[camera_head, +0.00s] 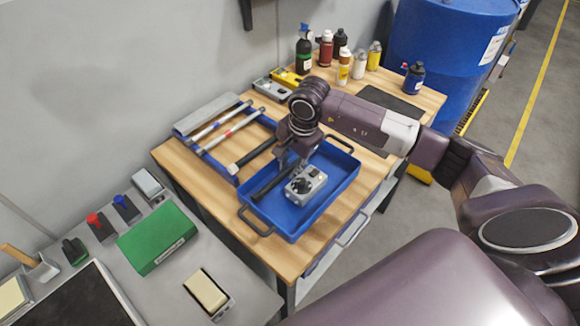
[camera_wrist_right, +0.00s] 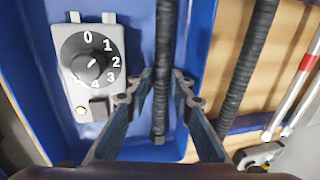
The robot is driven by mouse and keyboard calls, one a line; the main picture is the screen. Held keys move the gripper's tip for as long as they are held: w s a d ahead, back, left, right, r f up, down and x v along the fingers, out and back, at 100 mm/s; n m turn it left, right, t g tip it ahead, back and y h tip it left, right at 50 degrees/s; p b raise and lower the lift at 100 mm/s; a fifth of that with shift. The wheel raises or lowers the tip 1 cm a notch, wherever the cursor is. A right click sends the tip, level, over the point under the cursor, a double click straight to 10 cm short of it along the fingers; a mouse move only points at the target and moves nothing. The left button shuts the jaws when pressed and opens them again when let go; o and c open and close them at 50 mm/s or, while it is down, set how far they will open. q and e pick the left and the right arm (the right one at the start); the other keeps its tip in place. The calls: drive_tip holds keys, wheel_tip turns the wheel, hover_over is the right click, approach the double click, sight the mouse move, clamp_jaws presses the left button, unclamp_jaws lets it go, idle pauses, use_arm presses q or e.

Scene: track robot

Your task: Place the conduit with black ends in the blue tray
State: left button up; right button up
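The blue tray (camera_head: 338,196) stands on the wooden table, with dark handles at its ends. A black corrugated conduit (camera_head: 266,187) with a black visible end lies in it, left of a grey dial box (camera_head: 304,186). My right gripper (camera_head: 285,160) is over the tray, pointing down. In the right wrist view its fingers (camera_wrist_right: 161,88) are apart, one on each side of the conduit (camera_wrist_right: 163,45); contact is unclear. The conduit's far end is out of that view. My left gripper is not in view.
A rack (camera_head: 192,121) holding metal tubes, one with a red band (camera_head: 232,131), stands left of the tray. Several bottles (camera_head: 326,48) and a blue drum (camera_head: 440,50) are behind. A side bench (camera_head: 190,245) with a green box (camera_head: 157,237) is front left.

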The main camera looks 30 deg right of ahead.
drive_tip(key=shift+s+f, duration=0.15)
drive_tip(key=shift+f, duration=0.05)
drive_tip(key=shift+r, duration=0.15)
drive_tip(key=shift+r+p, duration=0.35)
drive_tip(key=shift+p, duration=0.3)
drive_tip(key=b+v, duration=0.3)
drive_tip(key=v, duration=0.8)
drive_tip(key=shift+r, duration=0.4)
